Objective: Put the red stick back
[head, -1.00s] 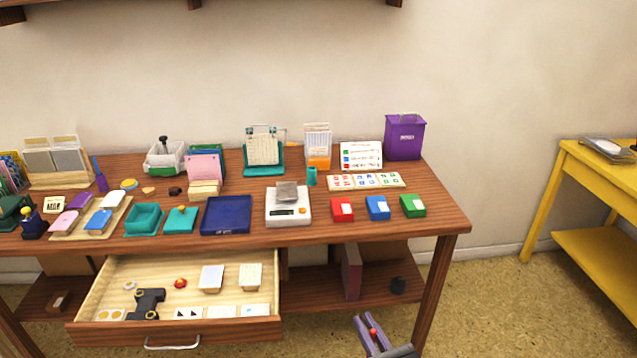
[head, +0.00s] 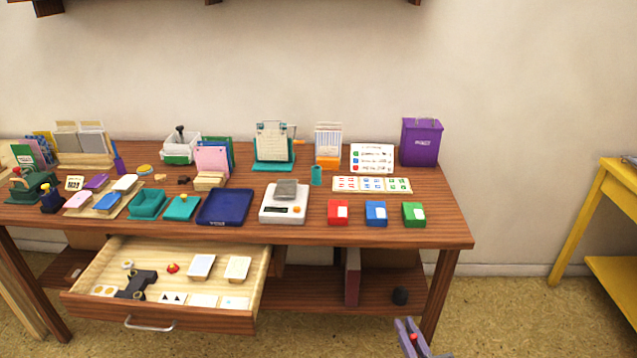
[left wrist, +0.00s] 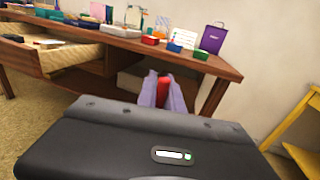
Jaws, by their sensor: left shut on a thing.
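My left gripper (head: 412,338) is at the bottom of the head view, in front of the table and below its top, near the right front leg. It is shut on the red stick (head: 413,337), of which only a small red end shows between the purple-grey fingers. In the left wrist view the red stick (left wrist: 164,88) stands out between the fingertips. My right gripper is not in view. On the table are a red box (head: 338,212), a blue box (head: 376,213) and a green box (head: 413,214) in a row. A teal cup (head: 317,176) stands behind them.
The wooden table (head: 450,225) has an open drawer (head: 190,318) at front left, holding cards and small items. A white scale (head: 284,205), a blue tray (head: 224,208) and a purple bin (head: 421,142) crowd the top. A yellow table (head: 610,185) stands at right. The floor between is clear.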

